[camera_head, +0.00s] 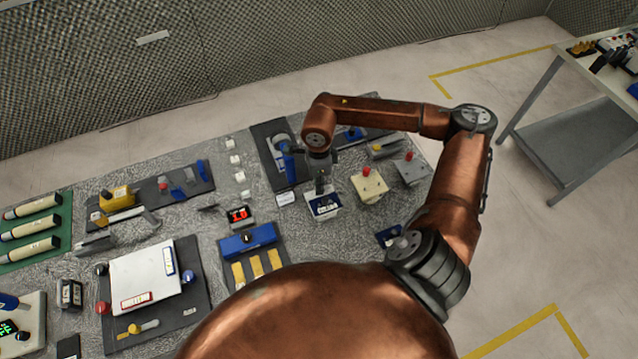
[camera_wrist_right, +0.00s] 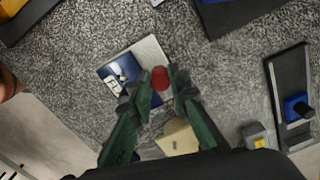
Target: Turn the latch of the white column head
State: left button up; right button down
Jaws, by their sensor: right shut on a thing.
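The white column head (camera_head: 322,212) is a white box with a blue labelled face on the right part of the grey bench. It also shows in the right wrist view (camera_wrist_right: 150,52), below my fingertips. My right gripper (camera_head: 320,180) points down over it. In the right wrist view my right gripper (camera_wrist_right: 160,86) is shut on a red round knob (camera_wrist_right: 159,74), which appears to be the latch. The fingers hide its sides, and its turn angle cannot be read. My left gripper is not in view.
A cream box with a red knob (camera_head: 369,189) and a grey box with a red knob (camera_head: 411,173) stand close on the right. A dark panel (camera_head: 268,160) lies behind. A blue fixture (camera_head: 247,241) stands left of the column head.

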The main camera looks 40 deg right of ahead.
jog(key=c, duration=1.8)
grip_release()
